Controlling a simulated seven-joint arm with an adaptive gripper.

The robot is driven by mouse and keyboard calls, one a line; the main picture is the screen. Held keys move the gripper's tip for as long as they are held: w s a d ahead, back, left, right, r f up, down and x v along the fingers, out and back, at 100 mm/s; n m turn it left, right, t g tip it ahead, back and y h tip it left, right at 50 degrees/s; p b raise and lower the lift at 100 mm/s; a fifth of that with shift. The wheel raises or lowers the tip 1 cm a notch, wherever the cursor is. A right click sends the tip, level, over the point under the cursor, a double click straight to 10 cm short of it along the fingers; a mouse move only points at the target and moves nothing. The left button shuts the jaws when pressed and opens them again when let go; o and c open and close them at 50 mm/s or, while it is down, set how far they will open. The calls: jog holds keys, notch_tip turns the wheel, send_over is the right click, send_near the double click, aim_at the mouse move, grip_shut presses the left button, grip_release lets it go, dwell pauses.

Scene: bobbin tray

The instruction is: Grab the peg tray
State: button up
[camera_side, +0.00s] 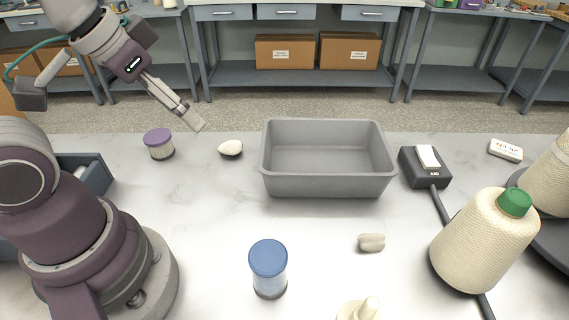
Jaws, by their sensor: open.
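No tray with clearly visible pegs shows. A dark grey tray-like base (552,243) is cut off at the right edge, with a cream thread cone (552,178) on it; I cannot tell whether it has pegs. An empty grey rectangular bin (330,187) stands mid-table with its open top up. My gripper (198,122) is at the upper left, above the table and left of the bin, pointing down and right. It is open and holds nothing; the gap between its fingers is hard to see from this side.
A purple-lidded jar (159,144) and a white lump (230,148) lie left of the bin. A blue-lidded jar (268,270), small cream pieces (371,242) and a green-topped cone (482,245) stand in front. A dark device (425,172) with a cable sits right of the bin.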

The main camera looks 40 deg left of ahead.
jog(key=n+g+h, duration=0.4)
jog(key=n+g, duration=0.1)
jog(key=n, duration=1.4)
send_near(369, 308)
jog(key=w+f, duration=0.1)
jog(key=w, duration=0.1)
jog(key=x, duration=0.3)
jog(key=s+x, duration=0.1)
jog(key=x, duration=0.5)
jog(key=shift+s+f, duration=0.15)
jog(key=shift+f, duration=0.2)
jog(key=shift+d+f, duration=0.2)
jog(key=shift+f, duration=0.2)
jog(key=shift+c, duration=0.4)
jog(key=shift+h, duration=0.3)
grip_shut()
